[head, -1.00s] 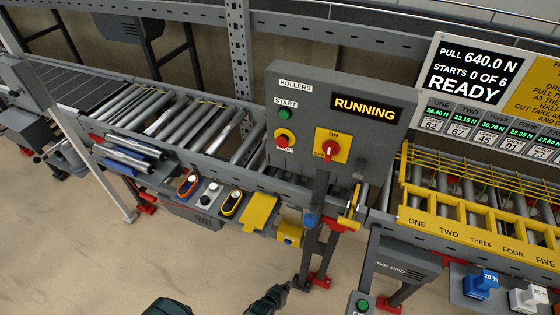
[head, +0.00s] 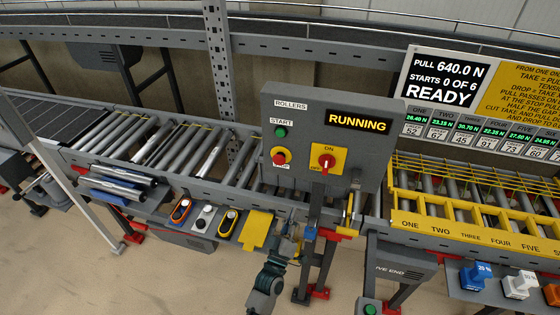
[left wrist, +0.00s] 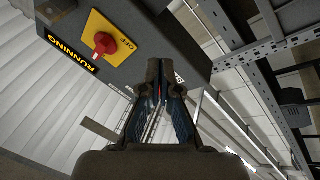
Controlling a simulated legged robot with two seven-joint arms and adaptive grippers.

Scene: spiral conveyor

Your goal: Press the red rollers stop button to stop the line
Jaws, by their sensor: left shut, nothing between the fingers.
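The panel's display (head: 358,122) reads RUNNING. My left gripper (head: 291,238) is shut and empty, below the panel and apart from the stop button, in front of the conveyor's side. In the left wrist view its fingers (left wrist: 162,85) point up beside the panel. The red ON/OFF switch (left wrist: 105,44) shows there at upper left; I cannot make out the stop button in that view. My right gripper is out of view.
The red ON/OFF switch (head: 326,162) is just right of the stop button. A yellow holder (head: 257,229) and several small devices lie on a shelf left of my gripper. The roller conveyor (head: 205,150) runs behind. A grey post (head: 314,240) stands close to my gripper's right.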

